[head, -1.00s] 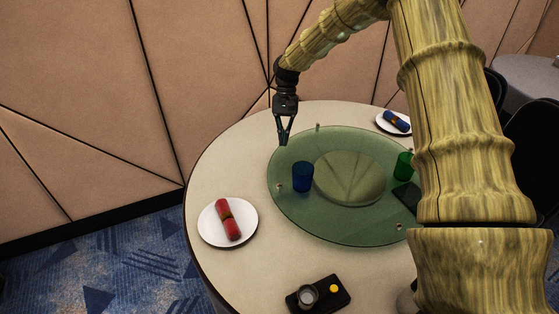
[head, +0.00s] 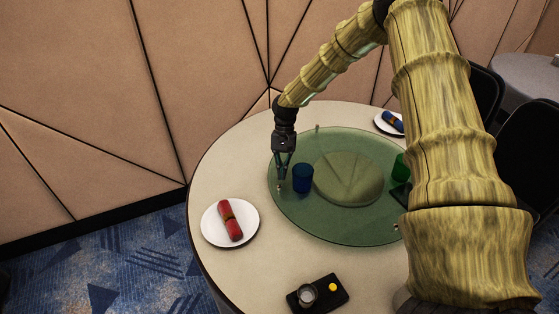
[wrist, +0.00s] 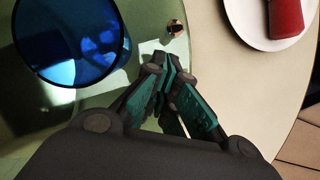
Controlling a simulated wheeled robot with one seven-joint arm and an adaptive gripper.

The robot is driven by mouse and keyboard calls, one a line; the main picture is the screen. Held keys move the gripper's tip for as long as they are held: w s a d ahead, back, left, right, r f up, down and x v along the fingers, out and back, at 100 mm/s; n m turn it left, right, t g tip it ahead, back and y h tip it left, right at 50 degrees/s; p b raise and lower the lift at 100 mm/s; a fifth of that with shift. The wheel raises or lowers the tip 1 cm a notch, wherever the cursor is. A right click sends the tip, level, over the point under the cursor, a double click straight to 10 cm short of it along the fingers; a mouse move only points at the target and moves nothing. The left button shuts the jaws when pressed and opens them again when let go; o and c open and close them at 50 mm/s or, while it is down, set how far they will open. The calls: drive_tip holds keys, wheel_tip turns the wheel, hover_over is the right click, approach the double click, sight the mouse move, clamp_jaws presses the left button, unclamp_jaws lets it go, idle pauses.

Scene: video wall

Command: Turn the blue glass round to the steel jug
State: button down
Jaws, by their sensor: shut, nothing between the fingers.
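The blue glass (head: 302,178) stands on the left part of a round green glass turntable (head: 310,225); in the wrist view the glass (wrist: 70,40) is large at upper left. My gripper (head: 281,180) is shut and empty, pointing down over the turntable's left rim, just left of the glass and apart from it. A small metal knob (wrist: 176,27) on the turntable's rim shows just beyond my fingertips (wrist: 168,62). A small silvery round vessel (head: 307,295) stands on a black tray at the front; I cannot tell if it is the steel jug.
A white plate (head: 210,232) with a red rolled napkin (head: 231,221) lies left on the table (head: 265,275). A blue napkin (head: 392,121) is on a plate at the back. A green glass (head: 399,165) is partly behind my arm. The black tray (head: 330,283) also holds something yellow.

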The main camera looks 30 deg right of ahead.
drive_tip(key=shift+s+a, duration=0.4)
drive_tip(key=shift+a, duration=0.1)
